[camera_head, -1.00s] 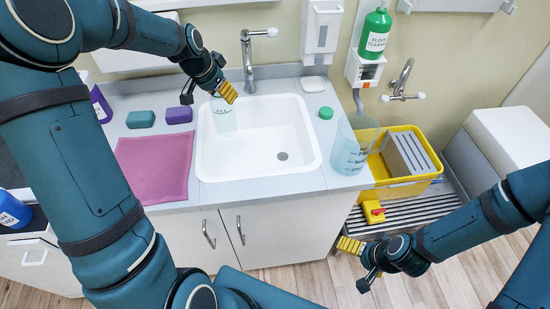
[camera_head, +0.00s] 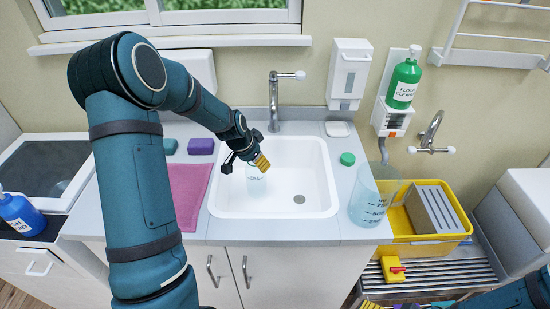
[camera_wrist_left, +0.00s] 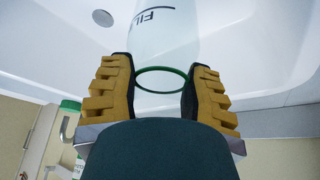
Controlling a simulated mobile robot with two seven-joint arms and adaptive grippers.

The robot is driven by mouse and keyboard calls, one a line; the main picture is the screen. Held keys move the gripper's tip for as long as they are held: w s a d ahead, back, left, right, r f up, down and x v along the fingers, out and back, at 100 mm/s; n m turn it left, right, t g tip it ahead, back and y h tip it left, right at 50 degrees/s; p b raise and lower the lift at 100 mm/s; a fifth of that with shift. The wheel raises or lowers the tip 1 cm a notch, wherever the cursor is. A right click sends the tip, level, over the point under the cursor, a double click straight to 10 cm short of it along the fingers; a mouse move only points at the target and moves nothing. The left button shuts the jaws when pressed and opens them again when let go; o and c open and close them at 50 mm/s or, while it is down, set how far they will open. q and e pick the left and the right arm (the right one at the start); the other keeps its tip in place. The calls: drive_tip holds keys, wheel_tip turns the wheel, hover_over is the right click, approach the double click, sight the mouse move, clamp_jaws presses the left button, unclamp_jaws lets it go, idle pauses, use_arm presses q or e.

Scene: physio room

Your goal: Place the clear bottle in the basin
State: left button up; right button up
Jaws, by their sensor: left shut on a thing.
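The clear bottle (camera_head: 256,184), pale and see-through with dark lettering, is inside the white basin (camera_head: 316,172), toward its left side. My left gripper (camera_head: 260,163) is shut on its top. In the left wrist view the bottle (camera_wrist_left: 165,35) points away between the two yellow fingers (camera_wrist_left: 160,88), with a green ring at its neck. I cannot tell whether its base touches the basin floor. My right gripper (camera_head: 371,304) shows only as yellow fingertips at the bottom edge of the head view; the rest is cut off.
A green cap (camera_head: 347,159) and a clear measuring jug (camera_head: 368,200) stand right of the basin. The tap (camera_head: 273,100) rises behind it. A pink cloth (camera_head: 186,190) and purple sponge (camera_head: 201,146) lie left. A yellow crate (camera_head: 430,238) is at right.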

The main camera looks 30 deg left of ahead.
use_arm(q)
drive_tip(key=w+d+f, duration=0.1)
drive_tip(key=w+f, duration=0.1)
drive_tip(key=w, duration=0.5)
drive_tip(key=shift+w+d+f, duration=0.25)
drive_tip(key=shift+w+d, duration=0.15)
drive_tip(key=shift+f+b, duration=0.15)
drive_tip(key=shift+b, duration=0.15)
drive_tip(key=o, duration=1.1)
drive_tip(key=shift+o, duration=0.2)
